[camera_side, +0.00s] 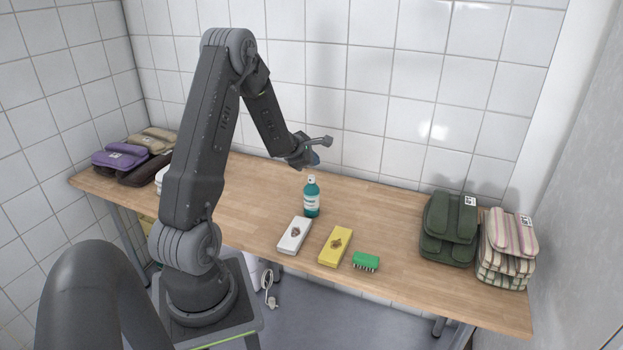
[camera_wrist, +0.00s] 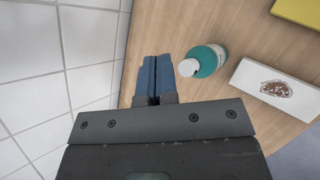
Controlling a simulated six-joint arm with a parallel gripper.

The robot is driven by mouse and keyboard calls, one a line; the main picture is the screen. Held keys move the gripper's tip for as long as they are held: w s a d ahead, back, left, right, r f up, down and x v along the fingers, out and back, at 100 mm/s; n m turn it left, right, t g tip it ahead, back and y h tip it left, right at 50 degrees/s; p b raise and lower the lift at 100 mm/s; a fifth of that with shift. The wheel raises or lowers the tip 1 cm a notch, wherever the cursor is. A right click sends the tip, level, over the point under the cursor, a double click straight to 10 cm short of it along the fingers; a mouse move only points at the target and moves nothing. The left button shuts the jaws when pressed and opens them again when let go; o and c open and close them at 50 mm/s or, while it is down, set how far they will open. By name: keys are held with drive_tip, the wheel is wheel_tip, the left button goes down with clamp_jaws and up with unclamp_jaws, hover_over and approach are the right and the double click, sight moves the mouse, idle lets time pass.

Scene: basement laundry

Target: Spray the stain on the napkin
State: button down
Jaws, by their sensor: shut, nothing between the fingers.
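A teal spray bottle (camera_side: 312,198) with a white top stands upright on the wooden table; it also shows in the wrist view (camera_wrist: 209,60). A folded white napkin (camera_side: 295,236) with a brown stain lies in front of it, and it shows at the right of the wrist view (camera_wrist: 258,73). A folded yellow napkin (camera_side: 336,243) with a dark stain lies to the right of the white one. My gripper (camera_side: 314,161) is above the table near the bottle's top, apart from it. Its blue fingers (camera_wrist: 154,77) are shut and empty, left of the bottle in the wrist view.
A green brush (camera_side: 366,261) lies right of the yellow napkin. Dark green folded cloths (camera_side: 449,228) and striped ones (camera_side: 508,245) are stacked at the table's right end. Purple folded cloths (camera_side: 119,158) sit at the left end. A tiled wall runs behind the table.

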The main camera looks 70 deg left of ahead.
sight(312, 177)
wheel_tip(312, 177, up, 4)
drive_tip(key=shift+r, duration=0.2)
idle(0.7)
